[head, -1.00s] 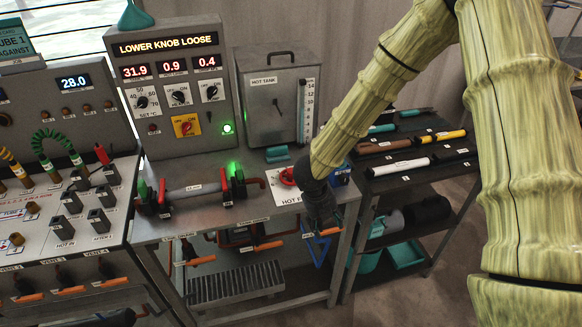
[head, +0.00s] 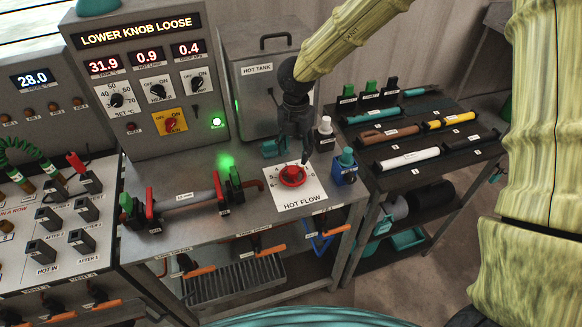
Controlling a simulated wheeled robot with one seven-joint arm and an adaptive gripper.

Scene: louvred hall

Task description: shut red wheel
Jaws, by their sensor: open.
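The red wheel (head: 292,176) sits on a white plate marked HOT FLOW (head: 300,200), at the right end of the grey bench top. A small pointer shows at its upper side. My gripper (head: 297,152) hangs just above and behind the wheel, fingers pointing down. It is open with nothing seen between its fingers. I cannot tell whether a fingertip touches the wheel's far rim.
The hot tank (head: 262,85) stands close behind my gripper. A glass tube between red clamps (head: 185,200) lies left. The right-hand shelf (head: 400,179) holds several cylinders.

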